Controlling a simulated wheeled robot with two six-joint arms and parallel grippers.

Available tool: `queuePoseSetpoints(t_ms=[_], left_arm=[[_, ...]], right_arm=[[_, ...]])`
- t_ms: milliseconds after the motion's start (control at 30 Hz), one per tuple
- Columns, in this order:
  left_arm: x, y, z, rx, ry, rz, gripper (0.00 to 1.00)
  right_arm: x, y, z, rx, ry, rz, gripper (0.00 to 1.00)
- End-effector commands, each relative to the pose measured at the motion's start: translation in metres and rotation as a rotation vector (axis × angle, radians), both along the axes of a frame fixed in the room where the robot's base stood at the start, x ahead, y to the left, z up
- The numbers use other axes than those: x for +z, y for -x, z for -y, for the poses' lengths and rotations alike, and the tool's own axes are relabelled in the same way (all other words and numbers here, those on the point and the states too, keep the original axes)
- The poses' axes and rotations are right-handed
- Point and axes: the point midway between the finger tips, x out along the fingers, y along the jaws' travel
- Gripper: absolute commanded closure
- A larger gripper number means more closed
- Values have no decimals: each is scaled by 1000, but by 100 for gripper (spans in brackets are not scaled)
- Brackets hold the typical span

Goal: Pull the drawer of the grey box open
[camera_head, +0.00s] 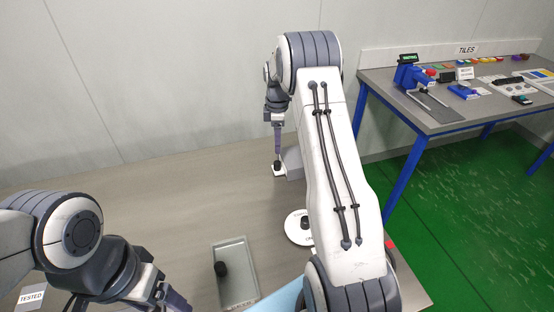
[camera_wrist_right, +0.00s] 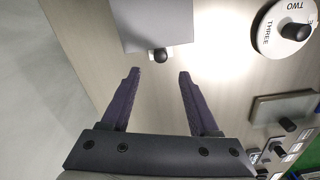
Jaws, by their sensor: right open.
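The grey box (camera_wrist_right: 158,25) is at the top of the right wrist view, with a black knob (camera_wrist_right: 158,55) on the side facing me. In the head view the box (camera_head: 292,163) stands on the table, partly hidden behind my right arm. My right gripper (camera_wrist_right: 159,76) is open and empty. Its two fingertips are spread to either side of the knob's line, just short of the knob. It also shows in the head view (camera_head: 277,160), pointing down beside the box. My left gripper (camera_head: 172,298) is at the lower left, partly cut off; its jaw opening is unclear.
A white disc (camera_head: 296,227) with lettering lies near my right arm; it reads TWO and THREE in the wrist view (camera_wrist_right: 270,42). A shallow tray (camera_head: 238,287) with a black knob-like piece is nearer. A second table (camera_head: 455,118) with tools is at right.

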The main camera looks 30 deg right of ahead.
Motion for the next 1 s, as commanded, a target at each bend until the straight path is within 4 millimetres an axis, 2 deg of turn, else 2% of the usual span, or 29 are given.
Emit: queuePoseSetpoints(t_ms=[200,400,600,867,1000], left_arm=[[10,0,0,0,0,0,21],[16,0,0,0,0,0,21],[17,0,0,0,0,0,21],[17,0,0,0,0,0,21],[17,0,0,0,0,0,21]], right_arm=[[-42,1,-2,-1,-3,-7,39],[-72,1,-2,-1,-1,-3,39],[-85,0,-2,-1,0,0,39],[-86,0,-2,-2,0,0,39],[-86,0,-1,-2,0,0,92]])
